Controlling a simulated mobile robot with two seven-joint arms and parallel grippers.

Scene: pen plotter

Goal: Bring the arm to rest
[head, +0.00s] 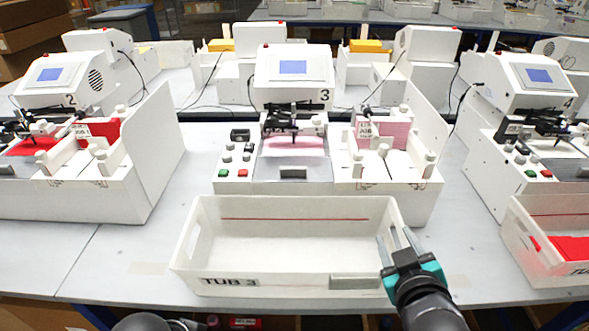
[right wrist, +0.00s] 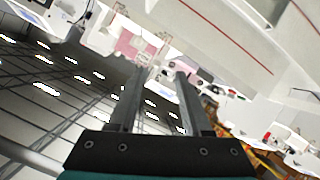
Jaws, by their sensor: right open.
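My right gripper (head: 397,238) is at the right end of the white tub labelled TUB 3 (head: 300,283), overlapping its right end wall in the head view. Its two fingers are apart. In the right wrist view the gripper (right wrist: 158,75) is open with nothing seen between its fingers. The tub (right wrist: 235,40) shows there at the upper right, beside the fingers; whether they touch it I cannot tell. The tub looks empty and stands at the table's front, before plotter 3 (head: 325,75). My left gripper is not in view.
Plotter 2 (head: 75,75) stands at the left, plotter 4 (head: 530,80) at the right. A tub with red pieces (head: 570,248) is at the right edge. Pink cards (head: 390,133) sit in plotter 3's right holder. Bare table (head: 455,215) lies between that tub and TUB 3.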

